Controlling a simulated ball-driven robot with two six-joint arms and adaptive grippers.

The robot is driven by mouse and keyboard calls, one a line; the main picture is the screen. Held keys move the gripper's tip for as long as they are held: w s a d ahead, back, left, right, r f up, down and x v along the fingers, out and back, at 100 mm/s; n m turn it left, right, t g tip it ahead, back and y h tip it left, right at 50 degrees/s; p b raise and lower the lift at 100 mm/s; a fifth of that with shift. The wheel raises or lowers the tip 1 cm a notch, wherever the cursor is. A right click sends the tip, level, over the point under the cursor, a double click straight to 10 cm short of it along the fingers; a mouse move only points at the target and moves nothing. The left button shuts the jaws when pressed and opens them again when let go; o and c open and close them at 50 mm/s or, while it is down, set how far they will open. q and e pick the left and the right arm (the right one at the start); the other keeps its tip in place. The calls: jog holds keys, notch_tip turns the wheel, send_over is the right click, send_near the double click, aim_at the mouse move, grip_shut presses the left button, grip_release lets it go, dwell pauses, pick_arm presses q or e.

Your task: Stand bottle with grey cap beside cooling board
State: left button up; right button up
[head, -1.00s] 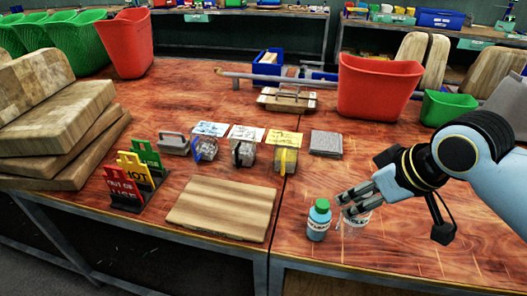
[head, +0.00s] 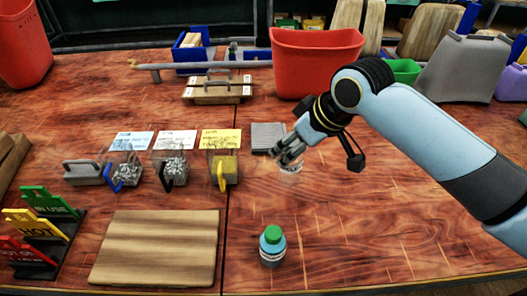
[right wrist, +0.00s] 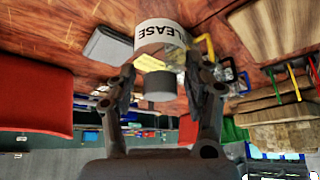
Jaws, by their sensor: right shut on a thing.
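The grey-capped bottle is clear with a white label (right wrist: 160,35), and its grey cap (right wrist: 160,87) points toward my palm in the right wrist view. My right gripper (head: 287,153) is shut on it from above, with a finger on each side. In the head view the bottle (head: 292,167) is mostly hidden by the fingers, just right of the grey square pad (head: 268,137). I cannot tell whether its base touches the table. A flat striped wooden board (head: 158,248) lies at the front left. My left gripper is not in view.
A blue bottle with a green cap (head: 272,246) stands at the front, right of the wooden board. Clear boxes (head: 171,168) with handles stand left of the pad. A red bin (head: 316,62) is behind. The table right of the green-capped bottle is clear.

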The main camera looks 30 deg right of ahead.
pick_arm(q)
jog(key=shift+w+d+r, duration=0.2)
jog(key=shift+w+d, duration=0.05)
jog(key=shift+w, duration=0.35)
pick_arm(e)
jog(key=w+d+f, duration=0.1)
jog(key=w+f, duration=0.7)
jog(key=shift+f, duration=0.35)
jog(key=shift+s+d+f, duration=0.1)
jog(key=o, duration=1.1)
jog(key=shift+o, duration=0.2)
pick_arm(q)
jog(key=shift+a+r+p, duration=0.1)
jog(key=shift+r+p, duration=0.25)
jog(key=shift+p, duration=0.1)
pick_arm(e)
jog(key=v, duration=1.2)
